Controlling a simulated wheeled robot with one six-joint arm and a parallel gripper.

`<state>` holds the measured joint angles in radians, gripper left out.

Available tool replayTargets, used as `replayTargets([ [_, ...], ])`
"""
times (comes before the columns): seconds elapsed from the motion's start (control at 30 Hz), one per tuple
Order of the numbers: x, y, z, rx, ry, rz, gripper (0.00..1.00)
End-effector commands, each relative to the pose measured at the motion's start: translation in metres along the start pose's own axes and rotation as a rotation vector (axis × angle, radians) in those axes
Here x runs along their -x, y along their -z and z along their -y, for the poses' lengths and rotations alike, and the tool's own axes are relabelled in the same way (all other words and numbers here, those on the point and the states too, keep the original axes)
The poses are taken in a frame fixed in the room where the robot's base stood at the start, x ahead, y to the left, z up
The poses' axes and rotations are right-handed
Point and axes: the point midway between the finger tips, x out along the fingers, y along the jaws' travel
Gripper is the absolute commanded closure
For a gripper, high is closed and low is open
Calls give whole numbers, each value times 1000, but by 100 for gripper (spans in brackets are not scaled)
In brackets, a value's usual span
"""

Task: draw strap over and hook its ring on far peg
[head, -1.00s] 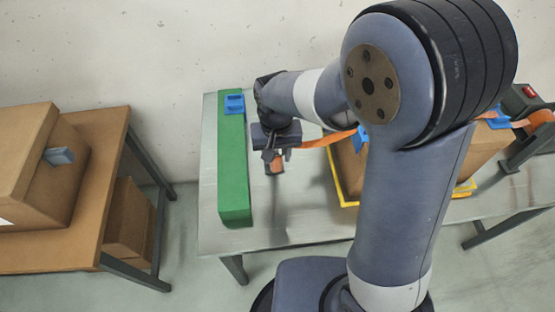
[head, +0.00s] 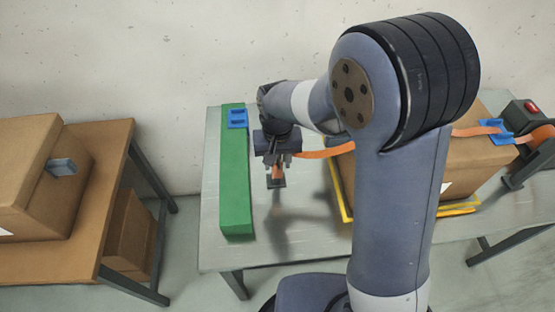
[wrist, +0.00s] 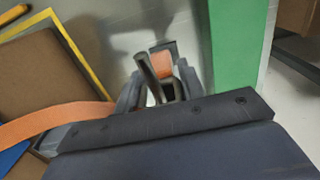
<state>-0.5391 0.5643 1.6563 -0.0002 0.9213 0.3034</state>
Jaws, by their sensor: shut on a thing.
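The orange strap (head: 327,152) runs from the right, behind my arm, to my gripper (head: 277,166), which is shut on it. A short strap end hangs below the jaws with a dark rectangular piece (head: 277,183), seemingly the ring, at its tip. In the wrist view the strap (wrist: 50,120) comes in from the left, and its end (wrist: 163,66) shows beyond the jaws. A dark rod (wrist: 147,68) stands beside that end; I cannot tell whether it is a peg. My gripper is right of the green block (head: 236,180), apart from it. I cannot make out the far peg clearly.
The brown box (head: 470,165) sits in a yellow frame (head: 460,209) on the grey table (head: 300,235), partly behind my arm. A blue clip (head: 237,118) is on the green block. A strap holder (head: 525,110) is at right. Another table (head: 110,160) with boxes stands left.

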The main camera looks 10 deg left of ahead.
Motion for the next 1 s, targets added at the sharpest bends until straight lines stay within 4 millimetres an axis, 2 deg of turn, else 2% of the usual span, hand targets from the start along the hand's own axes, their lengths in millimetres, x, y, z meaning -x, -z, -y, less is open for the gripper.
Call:
replayTargets([
  [0.2, 0, 0, 0, 0, 0, -1, 86],
  [0.23, 0, 0, 0, 0, 0, -1, 61],
  [0.53, 0, 0, 0, 0, 0, 0, 37],
  [0.83, 5, 0, 0, 0, 1, -2, 37],
  [1.0, 30, 1, 0, 0, 2, -7, 37],
])
